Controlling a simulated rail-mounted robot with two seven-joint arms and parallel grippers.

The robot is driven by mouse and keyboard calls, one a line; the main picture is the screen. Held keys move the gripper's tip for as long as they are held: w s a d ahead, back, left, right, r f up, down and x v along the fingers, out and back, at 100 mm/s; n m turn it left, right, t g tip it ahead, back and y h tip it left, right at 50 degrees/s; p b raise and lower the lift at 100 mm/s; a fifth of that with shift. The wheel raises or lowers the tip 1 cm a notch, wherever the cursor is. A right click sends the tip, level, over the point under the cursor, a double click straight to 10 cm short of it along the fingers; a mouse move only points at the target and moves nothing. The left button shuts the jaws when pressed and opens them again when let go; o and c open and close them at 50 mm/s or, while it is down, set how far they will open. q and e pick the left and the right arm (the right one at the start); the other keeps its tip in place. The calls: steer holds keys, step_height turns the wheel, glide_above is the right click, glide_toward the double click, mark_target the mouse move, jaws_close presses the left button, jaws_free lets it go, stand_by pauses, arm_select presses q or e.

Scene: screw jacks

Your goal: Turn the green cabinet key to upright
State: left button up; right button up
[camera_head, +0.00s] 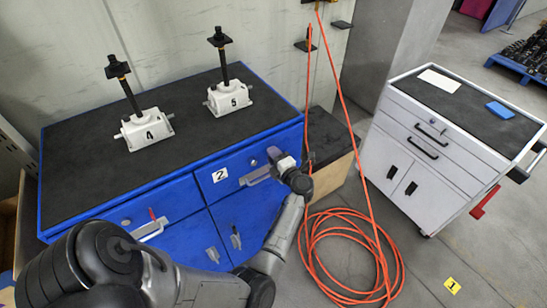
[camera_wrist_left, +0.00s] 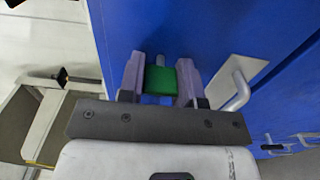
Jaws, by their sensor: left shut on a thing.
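The green key (camera_wrist_left: 160,80) sits between the two pale purple fingers of my left gripper (camera_wrist_left: 159,82) in the left wrist view. The gripper is shut on it, with a finger at each side. A grey metal stub shows just beyond the key, against the blue cabinet front (camera_wrist_left: 210,30). In the head view my left gripper (camera_head: 277,154) is at the upper right drawer of the blue cabinet (camera_head: 100,205), by its right edge. The key is hidden there by the gripper, and its exact angle is hard to tell. My right gripper is in neither view.
A drawer handle (camera_wrist_left: 238,92) is close beside the gripper. A red key (camera_head: 152,214) is on the left drawer. Two white screw jacks, 4 (camera_head: 145,130) and 5 (camera_head: 229,98), stand on top. Orange hose (camera_head: 350,255) lies coiled right of the cabinet, near a white tool cart (camera_head: 430,160).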

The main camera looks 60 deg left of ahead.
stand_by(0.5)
arm_select(q)
steer(key=o, duration=0.9)
